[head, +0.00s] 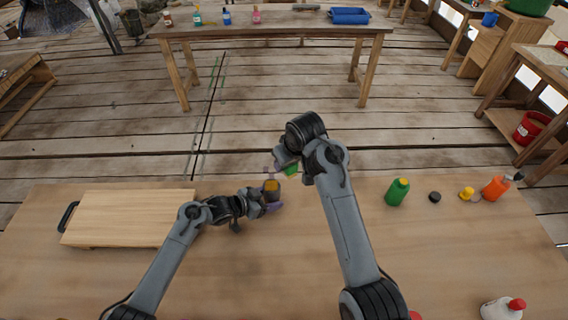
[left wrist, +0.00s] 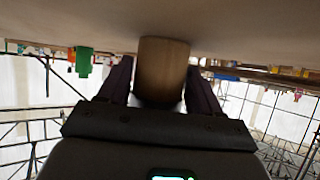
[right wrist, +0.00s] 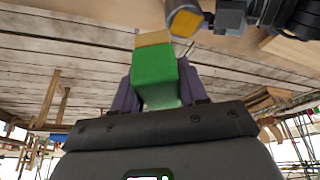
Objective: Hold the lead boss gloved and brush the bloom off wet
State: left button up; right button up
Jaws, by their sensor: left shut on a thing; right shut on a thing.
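The lead boss, a dark grey cylinder with an orange-yellow top (head: 272,185), stands upright between the purple fingers of my left gripper (head: 272,196), shut on it. In the left wrist view its side (left wrist: 162,70) looks brown and fills the gap between the fingers. My right gripper (head: 283,168) is shut on a green brush block, of which a bit (head: 291,170) shows in the head view. In the right wrist view the block (right wrist: 155,75) has a tan face (right wrist: 153,38) towards the boss (right wrist: 184,18). They are close; I cannot tell whether they touch.
A wooden board (head: 130,217) with a black handle lies on the bench at the left. A green bottle (head: 397,192), a dark round cap (head: 435,197), a yellow item (head: 467,194) and an orange bottle (head: 496,188) stand at the right. A white bottle (head: 502,309) is at the front right.

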dwell(0.3)
pick_arm(q)
jog(key=o, duration=0.9)
jog(key=shift+r, duration=0.15)
